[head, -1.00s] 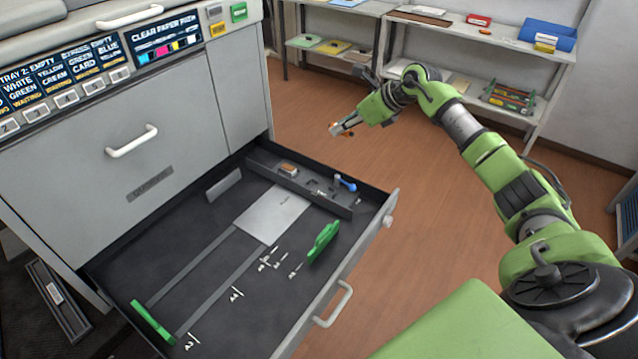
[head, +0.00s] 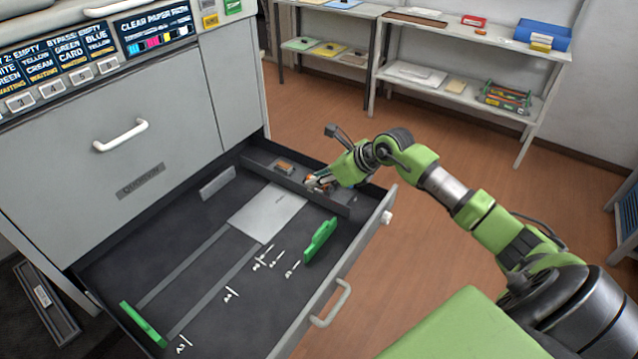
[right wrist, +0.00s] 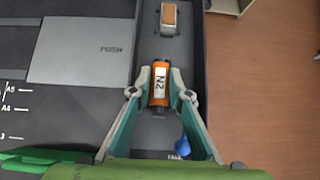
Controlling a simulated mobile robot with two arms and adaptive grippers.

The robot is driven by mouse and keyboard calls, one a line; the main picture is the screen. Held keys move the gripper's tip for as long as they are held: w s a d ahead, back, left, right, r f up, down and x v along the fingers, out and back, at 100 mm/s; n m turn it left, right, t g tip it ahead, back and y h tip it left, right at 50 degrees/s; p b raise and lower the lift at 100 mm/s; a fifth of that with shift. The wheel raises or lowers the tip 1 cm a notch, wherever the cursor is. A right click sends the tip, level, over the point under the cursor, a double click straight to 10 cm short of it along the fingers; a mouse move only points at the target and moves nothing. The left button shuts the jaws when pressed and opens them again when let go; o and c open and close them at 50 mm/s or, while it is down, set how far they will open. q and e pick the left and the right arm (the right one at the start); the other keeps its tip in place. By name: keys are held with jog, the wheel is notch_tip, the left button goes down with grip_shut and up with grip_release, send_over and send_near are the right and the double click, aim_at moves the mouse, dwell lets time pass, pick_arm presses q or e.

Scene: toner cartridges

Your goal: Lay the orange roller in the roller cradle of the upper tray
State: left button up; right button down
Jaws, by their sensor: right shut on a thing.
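The orange roller (right wrist: 159,84), with a white label reading N2, sits between the fingertips of my right gripper (right wrist: 160,92) in the right wrist view. My right gripper (head: 318,182) is shut on it, over the far side strip of the open tray (head: 180,262). In the head view the roller is mostly hidden by the gripper. I cannot tell whether it touches the strip below. The fittings directly under the roller are hidden. A blue-ended part (right wrist: 184,144) shows behind the gripper's fingers in the right wrist view. My left gripper is not in view.
An orange-brown pad in a metal holder (head: 284,167) sits farther along the strip; it also shows in the right wrist view (right wrist: 169,17). Green paper guides (head: 320,241) and a grey plate (head: 266,212) are in the tray. Shelves (head: 470,60) stand at the back beyond open floor.

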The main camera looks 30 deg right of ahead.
jog(key=shift+w+f, duration=0.1)
jog(key=shift+f, duration=0.4)
jog(key=c, duration=2.2)
grip_release()
jog(key=shift+r, duration=0.1)
jog(key=shift+r+p, duration=0.3)
jog(key=shift+r, duration=0.2)
jog(key=p+v, duration=0.6)
jog(key=v, duration=0.6)
jog(key=shift+f, duration=0.1)
